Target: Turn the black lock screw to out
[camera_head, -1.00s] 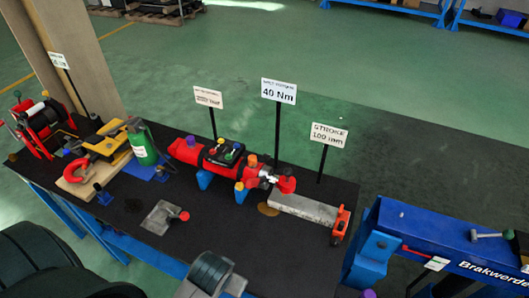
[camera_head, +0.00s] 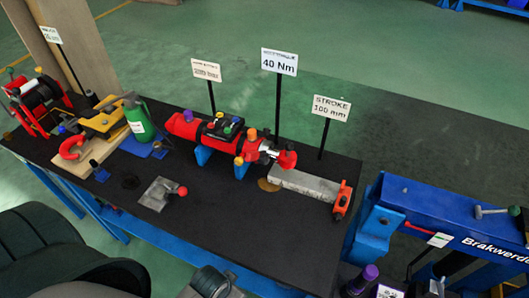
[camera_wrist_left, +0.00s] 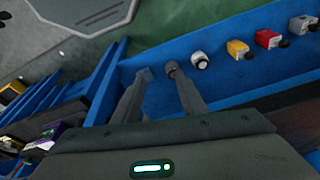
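I cannot tell for certain which part is the black lock screw. In the left wrist view, a small dark round knob (camera_wrist_left: 171,67) shows at the tip of one finger of my left gripper (camera_wrist_left: 159,73), against a blue panel (camera_wrist_left: 235,85). The fingers stand apart, and I see nothing held between them. Whether a finger touches the knob is unclear. In the head view, a small dark piece on a blue block (camera_head: 97,168) sits at the left of the black table. My right gripper is not in view.
On the black table (camera_head: 240,235) stand a red cylinder unit (camera_head: 184,128), a green bottle (camera_head: 139,123), a red winch (camera_head: 38,100) and a metal plate with a red knob (camera_head: 158,193). A blue beam (camera_head: 430,212) stands at the right. White (camera_wrist_left: 200,61) and yellow (camera_wrist_left: 238,50) pieces line the blue panel.

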